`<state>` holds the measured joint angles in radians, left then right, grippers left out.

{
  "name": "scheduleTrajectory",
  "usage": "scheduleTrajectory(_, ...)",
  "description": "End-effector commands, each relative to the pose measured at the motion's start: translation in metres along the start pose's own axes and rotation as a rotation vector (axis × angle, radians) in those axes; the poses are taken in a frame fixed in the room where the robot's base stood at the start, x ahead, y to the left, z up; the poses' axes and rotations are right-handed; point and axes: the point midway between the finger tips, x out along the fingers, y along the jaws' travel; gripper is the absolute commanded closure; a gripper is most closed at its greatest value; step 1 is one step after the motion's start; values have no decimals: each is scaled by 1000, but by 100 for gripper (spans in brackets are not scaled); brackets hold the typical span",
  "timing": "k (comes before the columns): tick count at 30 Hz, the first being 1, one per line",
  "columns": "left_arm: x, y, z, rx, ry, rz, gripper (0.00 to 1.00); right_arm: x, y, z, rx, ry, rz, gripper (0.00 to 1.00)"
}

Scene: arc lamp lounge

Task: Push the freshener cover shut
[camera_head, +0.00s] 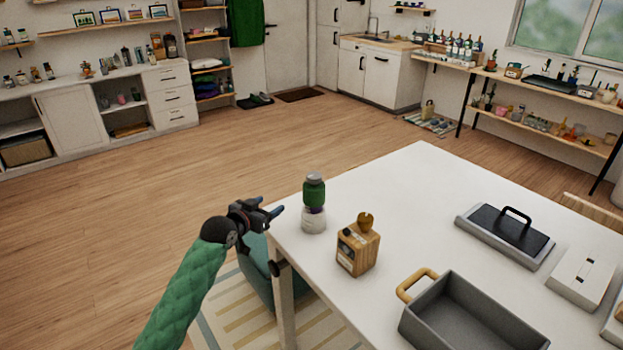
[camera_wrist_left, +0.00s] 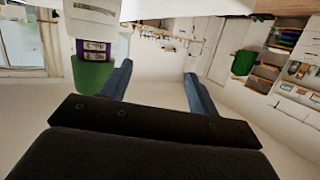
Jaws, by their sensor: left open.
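The freshener stands upright near the left corner of the white table (camera_head: 420,190). It has a white base (camera_head: 313,220), a green cover (camera_head: 314,192) with a grey top, and a purple band showing between them. In the left wrist view, which is upside down, the green cover (camera_wrist_left: 92,74), purple band (camera_wrist_left: 93,50) and white base (camera_wrist_left: 95,14) show beside one finger. My left gripper (camera_head: 268,207) is open and empty, just left of the freshener and apart from it in the head view. My right gripper is out of view.
A wooden box-shaped item (camera_head: 358,249) stands just right of the freshener. A grey pan (camera_head: 470,310), a black-topped tray (camera_head: 506,236) and a white box (camera_head: 583,277) lie further right. The table's far middle is clear.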

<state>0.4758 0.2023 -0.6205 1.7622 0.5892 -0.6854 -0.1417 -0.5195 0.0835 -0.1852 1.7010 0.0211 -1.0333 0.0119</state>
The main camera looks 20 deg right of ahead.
Motion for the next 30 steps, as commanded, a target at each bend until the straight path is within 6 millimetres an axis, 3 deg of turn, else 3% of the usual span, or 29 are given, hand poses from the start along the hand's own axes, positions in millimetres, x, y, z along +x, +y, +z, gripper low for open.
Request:
scheduleTrajectory(3,-3,39,-41,6,110,104,40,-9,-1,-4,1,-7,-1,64)
scheduleTrajectory(9,-11,81,-81,-3,224,211,40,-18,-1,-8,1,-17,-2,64)
scheduleTrajectory(17,0,90,-92,-7,242,227,40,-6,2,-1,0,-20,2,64)
scheduleTrajectory(30,52,101,-104,-8,241,225,40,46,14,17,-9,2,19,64)
